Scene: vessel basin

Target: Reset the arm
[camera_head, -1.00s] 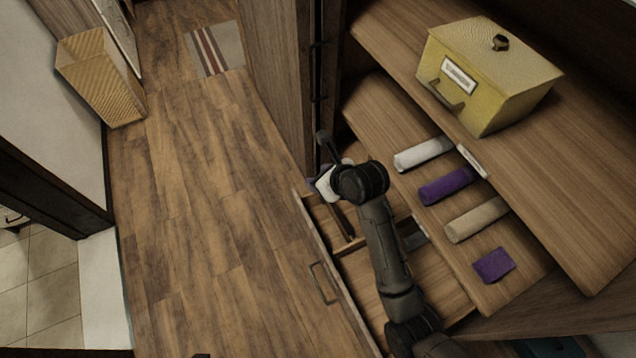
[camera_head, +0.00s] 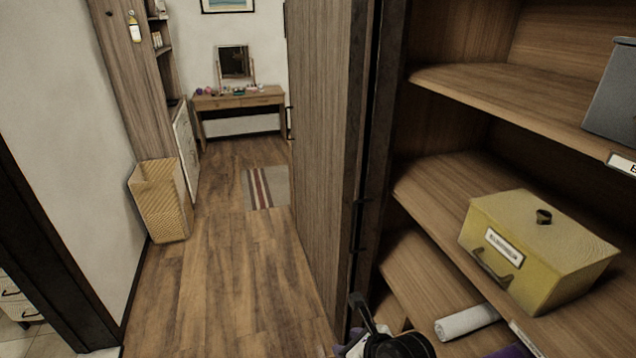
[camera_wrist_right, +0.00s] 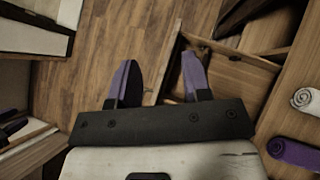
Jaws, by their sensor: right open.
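My right arm (camera_head: 398,346) shows only at the bottom edge of the head view, in front of the lower shelves; most of it is cut off. In the right wrist view my right gripper (camera_wrist_right: 160,75) points away with its two dark and purple fingers spread apart. An open wooden drawer (camera_wrist_right: 228,72) lies beyond and to the right of the fingers.
A yellow lidded box (camera_head: 535,250) stands on the middle shelf. Below it lie a rolled white towel (camera_head: 466,321) and a purple towel (camera_wrist_right: 295,153). A wicker basket (camera_head: 160,203) stands by the left wall. The floor (camera_head: 235,270) between is clear, with a striped rug (camera_head: 266,187) farther back.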

